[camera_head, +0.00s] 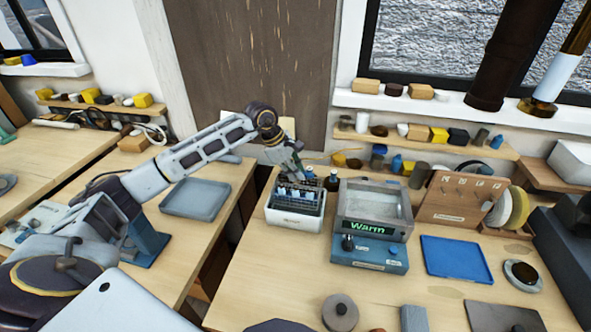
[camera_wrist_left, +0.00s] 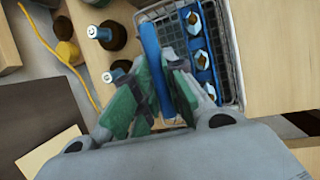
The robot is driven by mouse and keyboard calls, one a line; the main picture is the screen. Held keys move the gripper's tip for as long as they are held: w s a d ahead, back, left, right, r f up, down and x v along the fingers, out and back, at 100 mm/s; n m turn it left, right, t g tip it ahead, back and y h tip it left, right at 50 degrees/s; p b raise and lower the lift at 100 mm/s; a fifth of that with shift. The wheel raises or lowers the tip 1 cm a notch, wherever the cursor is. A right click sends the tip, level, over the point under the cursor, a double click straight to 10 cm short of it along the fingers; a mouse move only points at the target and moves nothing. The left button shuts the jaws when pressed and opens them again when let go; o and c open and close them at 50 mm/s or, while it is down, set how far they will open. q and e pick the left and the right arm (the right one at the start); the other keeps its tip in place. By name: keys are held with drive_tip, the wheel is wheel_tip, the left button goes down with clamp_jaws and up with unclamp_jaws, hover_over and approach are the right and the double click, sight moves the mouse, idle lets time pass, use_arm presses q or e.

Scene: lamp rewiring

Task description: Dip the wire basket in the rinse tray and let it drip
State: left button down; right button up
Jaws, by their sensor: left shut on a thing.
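My left gripper (camera_head: 291,168) is above the white container (camera_head: 293,220) near the middle of the bench. In the left wrist view its green-padded fingers (camera_wrist_left: 164,80) are shut on an upright-looking blue bar (camera_wrist_left: 150,38), which appears to be the handle of the wire basket (camera_wrist_left: 236,62). The basket holds a blue rack (camera_wrist_left: 203,76) with several metal-tipped parts. In the head view the basket sits in or at the white container; how deep, I cannot tell. Which vessel is the rinse tray is not clear. My right gripper is not in view.
A device reading "Warm" (camera_head: 368,228), with a grey-topped tank, stands right of the container. A blue tray (camera_head: 455,261) lies further right, and a shallow grey tray (camera_head: 196,198) lies left. Dark bottles (camera_head: 332,180) stand close behind. A gap separates the two benches.

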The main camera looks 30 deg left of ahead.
sight(301, 189)
use_arm(q)
drive_tip(key=shift+f+b, duration=1.25)
drive_tip(key=shift+f, duration=0.5)
drive_tip(key=shift+f+b, duration=0.35)
drive_tip(key=shift+f, duration=0.1)
drive_tip(key=shift+f+b, duration=0.65)
drive_tip(key=shift+f, duration=0.15)
drive_tip(key=shift+f+b, duration=0.6)
drive_tip(key=shift+f, duration=0.2)
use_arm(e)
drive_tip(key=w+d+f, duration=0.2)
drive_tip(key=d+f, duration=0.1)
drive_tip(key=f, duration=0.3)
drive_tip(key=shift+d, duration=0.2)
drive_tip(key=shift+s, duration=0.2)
